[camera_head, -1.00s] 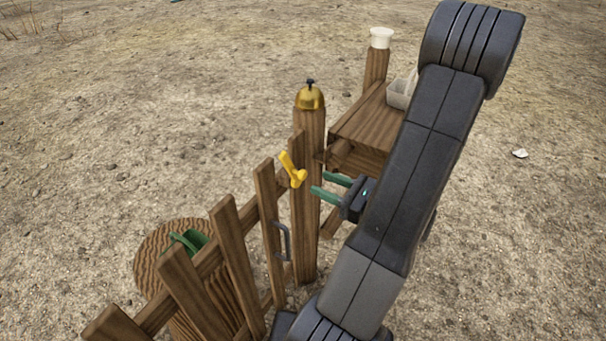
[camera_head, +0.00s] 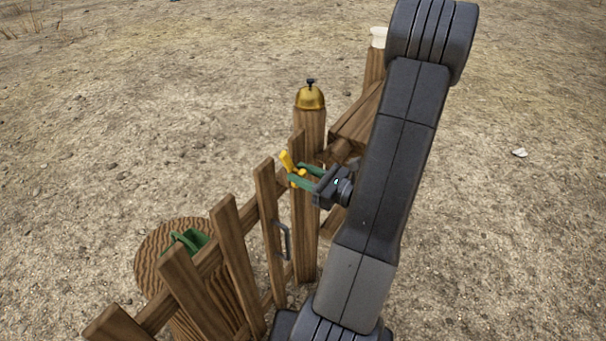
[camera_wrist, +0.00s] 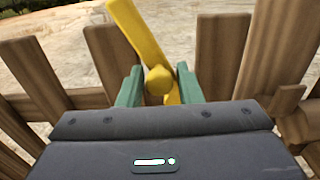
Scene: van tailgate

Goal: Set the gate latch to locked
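The yellow gate latch (camera_head: 287,162) is mounted near the top of the wooden gate, beside the gate post (camera_head: 305,225). Its lever slants, with the upper end leaning to the left in the head view. In the wrist view the latch (camera_wrist: 140,38) rises up and to the left, with its round knob between my green fingers. My gripper (camera_head: 298,176) reaches the latch from the right. In the wrist view my gripper (camera_wrist: 159,88) is open, one finger on each side of the knob, with small gaps that are hard to judge.
A brass bell (camera_head: 310,98) sits on top of the gate post. A grey handle (camera_head: 283,241) is on the gate below the latch. A green object (camera_head: 188,241) rests on a round wooden top (camera_head: 150,262) behind the fence. Open dirt lies right.

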